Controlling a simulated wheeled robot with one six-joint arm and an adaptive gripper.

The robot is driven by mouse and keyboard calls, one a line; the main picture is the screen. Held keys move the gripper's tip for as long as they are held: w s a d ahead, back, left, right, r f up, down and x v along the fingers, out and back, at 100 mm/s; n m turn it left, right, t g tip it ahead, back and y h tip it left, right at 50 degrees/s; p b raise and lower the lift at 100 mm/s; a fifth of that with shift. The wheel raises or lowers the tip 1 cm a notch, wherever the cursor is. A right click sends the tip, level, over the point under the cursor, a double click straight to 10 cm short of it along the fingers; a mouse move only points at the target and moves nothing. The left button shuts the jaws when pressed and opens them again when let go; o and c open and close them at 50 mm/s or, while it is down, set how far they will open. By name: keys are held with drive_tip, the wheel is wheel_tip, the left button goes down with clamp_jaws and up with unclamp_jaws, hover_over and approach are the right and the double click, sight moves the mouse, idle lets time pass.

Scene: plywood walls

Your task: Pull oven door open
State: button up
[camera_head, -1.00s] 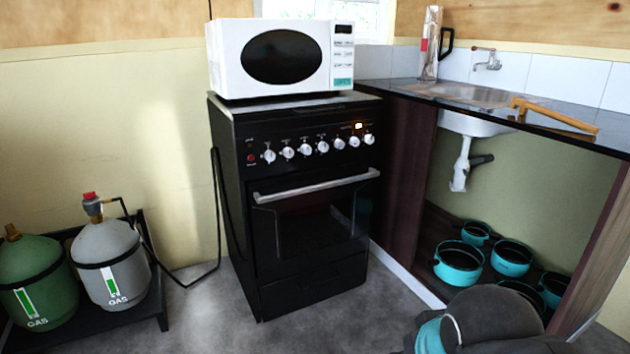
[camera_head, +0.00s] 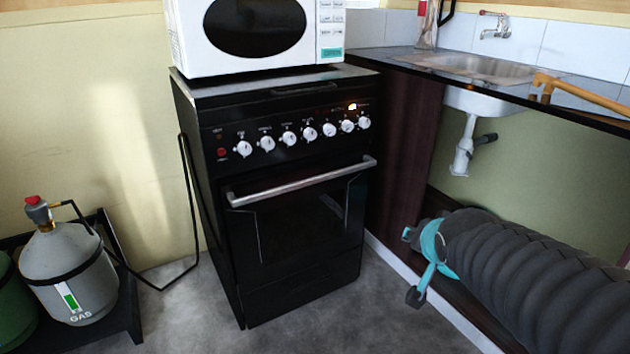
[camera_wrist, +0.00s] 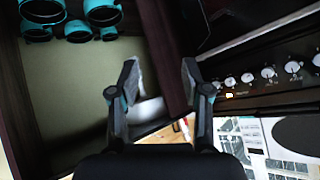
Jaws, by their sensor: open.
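The black oven (camera_head: 290,282) stands in the middle of the head view, and its door (camera_head: 300,225) looks shut. A silver bar handle (camera_head: 302,182) runs across the top of the door. My arm comes in from the lower right of the head view, right of the oven and apart from the handle. My gripper shows in the wrist view (camera_wrist: 157,82), with its two fingers spread and nothing between them. The oven's knobs (camera_wrist: 267,72) show to its right in that view.
A white microwave (camera_head: 255,35) sits on the oven. Gas bottles (camera_head: 70,270) stand at the left. A counter with a sink (camera_head: 480,68) is at the right. Teal pots (camera_wrist: 78,30) lie under it. The floor before the oven is clear.

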drive_tip(key=w+a+f+m+t+y, duration=0.1)
drive_tip(key=w+a+m+t, duration=0.15)
drive_tip(key=w, duration=0.45)
drive_tip(key=w+a+f+m+t+y, duration=0.1)
drive_tip(key=w+a+y, duration=0.15)
drive_tip(key=w, duration=0.45)
drive_tip(key=m+t+y+b, duration=0.1)
drive_tip(key=m+t+y, duration=0.15)
drive_tip(key=y, duration=0.45)
approach(313, 182)
drive_tip(key=shift+m+g, duration=0.3)
drive_tip(key=shift+g, duration=0.1)
drive_tip(key=x, duration=1)
drive_tip(key=shift+w+a+r+p, duration=0.15)
drive_tip(key=shift+w+r+p, duration=0.1)
drive_tip(key=shift+w+p, duration=0.15)
clamp_jaws()
